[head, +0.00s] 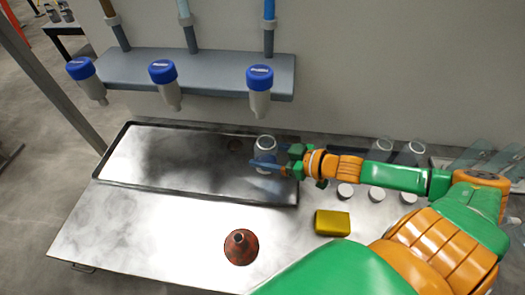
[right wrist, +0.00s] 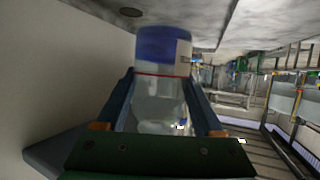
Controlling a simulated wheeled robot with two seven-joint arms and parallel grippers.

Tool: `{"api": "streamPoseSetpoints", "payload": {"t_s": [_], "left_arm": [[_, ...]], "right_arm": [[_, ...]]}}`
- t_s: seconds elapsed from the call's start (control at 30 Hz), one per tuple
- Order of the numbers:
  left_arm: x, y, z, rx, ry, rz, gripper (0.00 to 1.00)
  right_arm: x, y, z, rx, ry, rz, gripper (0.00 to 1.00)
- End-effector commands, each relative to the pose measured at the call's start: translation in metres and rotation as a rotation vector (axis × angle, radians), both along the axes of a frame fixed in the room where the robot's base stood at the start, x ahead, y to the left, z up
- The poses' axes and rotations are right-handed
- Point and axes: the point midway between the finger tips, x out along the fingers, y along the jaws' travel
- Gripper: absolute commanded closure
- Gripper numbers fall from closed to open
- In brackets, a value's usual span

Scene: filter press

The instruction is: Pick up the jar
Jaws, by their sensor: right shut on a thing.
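A clear jar (head: 265,143) with a pale top is over the right end of the dark tray (head: 140,187) in the head view. My right gripper (head: 268,162) is shut around its side. In the right wrist view the clear jar body (right wrist: 160,105) sits between the two fingers, with a blue band or lid and part of a white label beyond the fingertips. I cannot tell whether the jar touches the tray. My left gripper is not in view.
Three blue-capped bottles (head: 162,73) hang at the grey wall shelf (head: 190,72). A red-brown funnel (head: 240,247) and a yellow block (head: 332,223) are on the table in front. Several clear vessels and white-topped items (head: 377,194) stand right, near my right arm. The table's left front is clear.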

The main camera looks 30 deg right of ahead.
Motion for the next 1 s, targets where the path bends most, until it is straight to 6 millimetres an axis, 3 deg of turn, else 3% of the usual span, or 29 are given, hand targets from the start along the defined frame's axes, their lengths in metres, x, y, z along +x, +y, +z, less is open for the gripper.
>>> {"api": "streamPoseSetpoints", "payload": {"t_s": [0.1,0.43,0.7,1.0], "left_arm": [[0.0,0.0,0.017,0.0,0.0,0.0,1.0],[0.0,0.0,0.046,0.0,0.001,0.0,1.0],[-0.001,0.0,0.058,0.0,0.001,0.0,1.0],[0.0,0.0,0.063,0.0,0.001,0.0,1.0]], "right_arm": [[-0.012,0.002,0.019,0.002,0.005,0.0,0.92],[-0.055,0.006,0.038,0.002,0.003,-0.002,0.92],[-0.084,0.009,0.049,0.001,0.002,-0.002,0.92],[-0.099,0.011,0.055,0.001,-0.001,-0.001,0.92]]}}
